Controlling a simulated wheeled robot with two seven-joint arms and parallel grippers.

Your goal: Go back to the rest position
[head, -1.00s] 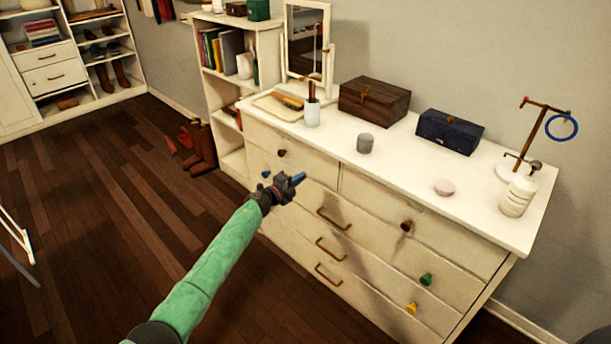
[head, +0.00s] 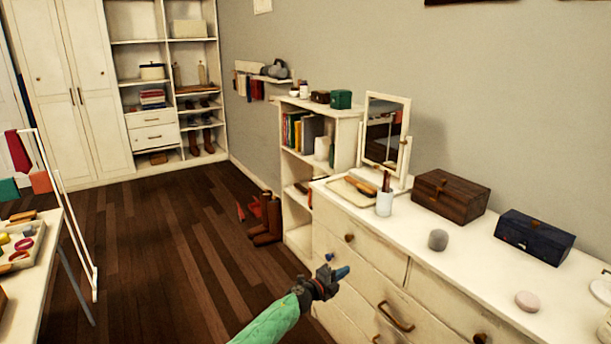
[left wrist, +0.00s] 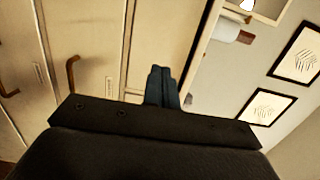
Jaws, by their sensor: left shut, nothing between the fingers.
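My left gripper (head: 338,273) is in front of the white dresser (head: 380,270), at the height of its drawers, at the end of my green left arm. Its dark blue fingers are shut with nothing between them. In the left wrist view the shut fingers (left wrist: 163,86) point towards pale drawer or door fronts with brass handles. My right gripper is not in either view.
The dresser top holds a mirror (head: 384,132), a wooden box (head: 450,196), a dark blue box (head: 535,236) and a cup (head: 384,203). Boots (head: 267,219) stand beside the bookshelf (head: 296,165). A table (head: 40,262) is at left. The wooden floor (head: 150,230) between is largely clear.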

